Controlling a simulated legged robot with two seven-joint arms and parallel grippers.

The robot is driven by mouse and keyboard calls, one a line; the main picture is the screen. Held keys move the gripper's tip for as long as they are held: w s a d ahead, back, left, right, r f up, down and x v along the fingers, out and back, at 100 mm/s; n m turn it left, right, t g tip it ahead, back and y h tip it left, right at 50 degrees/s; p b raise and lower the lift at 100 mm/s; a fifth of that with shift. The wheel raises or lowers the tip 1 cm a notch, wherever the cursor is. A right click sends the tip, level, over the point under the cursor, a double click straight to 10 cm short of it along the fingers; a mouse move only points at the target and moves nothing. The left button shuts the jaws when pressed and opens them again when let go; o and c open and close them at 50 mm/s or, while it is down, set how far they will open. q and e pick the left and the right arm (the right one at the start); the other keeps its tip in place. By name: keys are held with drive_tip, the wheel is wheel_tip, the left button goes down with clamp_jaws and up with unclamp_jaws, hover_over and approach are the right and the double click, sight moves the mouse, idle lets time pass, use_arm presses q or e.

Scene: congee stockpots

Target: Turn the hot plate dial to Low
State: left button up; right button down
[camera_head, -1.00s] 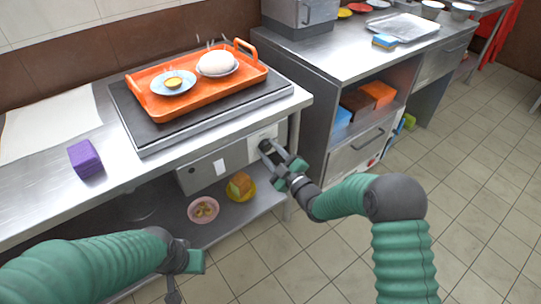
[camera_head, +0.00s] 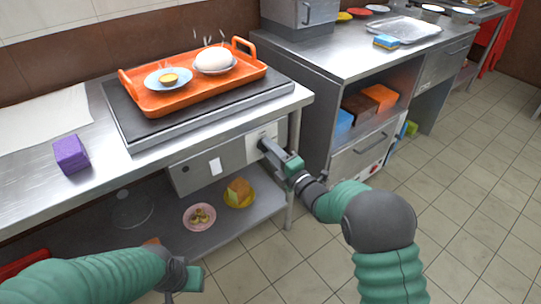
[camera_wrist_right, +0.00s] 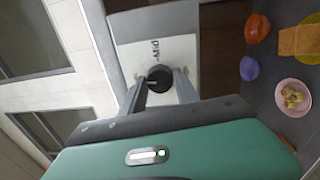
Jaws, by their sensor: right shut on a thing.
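The hot plate (camera_head: 215,112) is a dark flat slab on the steel counter. Its dial sits on the pale panel (camera_head: 262,134) at the right end of the counter's front. My right gripper (camera_head: 268,149) is at this panel, shut on the dial, which it mostly hides in the head view. In the right wrist view the round black dial (camera_wrist_right: 160,77) lies between my right gripper's fingertips (camera_wrist_right: 159,84).
An orange tray (camera_head: 190,102) with two dishes stands on the hot plate. A purple block (camera_head: 71,154) lies on the counter at left. A shelf below holds a pink bowl (camera_head: 199,226) and a yellow dish (camera_head: 240,204). A steel cabinet (camera_head: 322,95) stands close right of the dial.

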drive_tip(key=shift+s+a+f+n+b, duration=0.1)
drive_tip(key=shift+n+b, duration=0.1)
drive_tip(key=shift+n, duration=0.15)
drive_tip(key=shift+a+f+n+b, duration=0.1)
drive_tip(key=shift+n+b, duration=0.05)
drive_tip(key=shift+n, duration=0.2)
drive_tip(key=c, duration=0.9)
unclamp_jaws()
drive_tip(key=shift+r, duration=0.1)
drive_tip(key=p+v, duration=0.4)
drive_tip(key=v, duration=1.2)
drive_tip(key=shift+s+d, duration=0.2)
drive_tip(key=shift+d, duration=0.15)
